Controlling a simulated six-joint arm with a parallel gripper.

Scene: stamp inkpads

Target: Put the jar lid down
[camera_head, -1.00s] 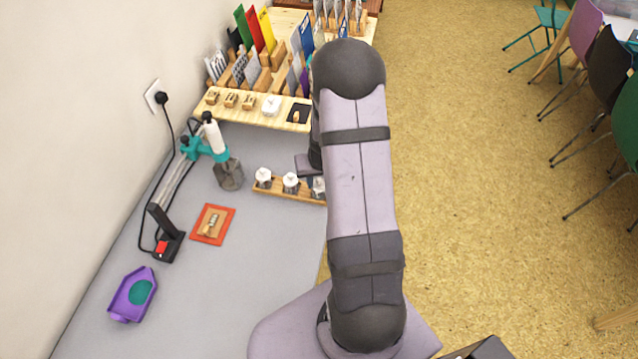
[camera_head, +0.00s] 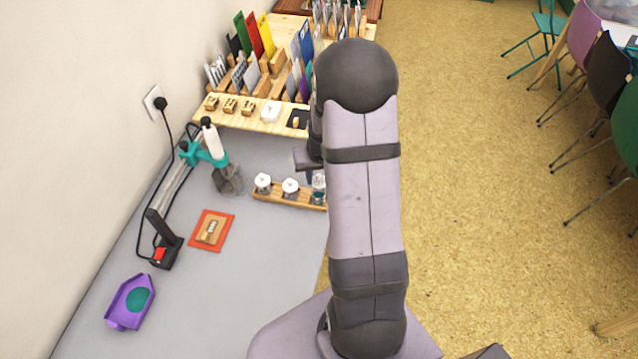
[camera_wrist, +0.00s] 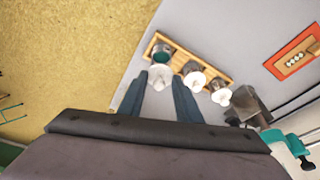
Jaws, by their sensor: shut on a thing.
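My gripper (camera_wrist: 160,78) is shut on a white jar lid (camera_wrist: 161,83), which shows between the fingertips in the wrist view. In that view the lid appears beside an uncovered glass jar (camera_wrist: 160,57) with green contents, at the end of a wooden rack (camera_wrist: 151,46). The uncovered jar also shows in the head view (camera_head: 318,197), at the right end of the rack (camera_head: 278,197). In the head view my gripper is just above that jar, partly hidden by my arm. The lid's exact height above the rack is hard to tell.
Two other jars (camera_head: 263,183) (camera_head: 290,188) in the rack wear white lids. A teal stand (camera_head: 206,150) is left of the rack. An orange mat (camera_head: 203,243) and a purple tray (camera_head: 116,315) lie nearer. The grey table between mat and arm is clear.

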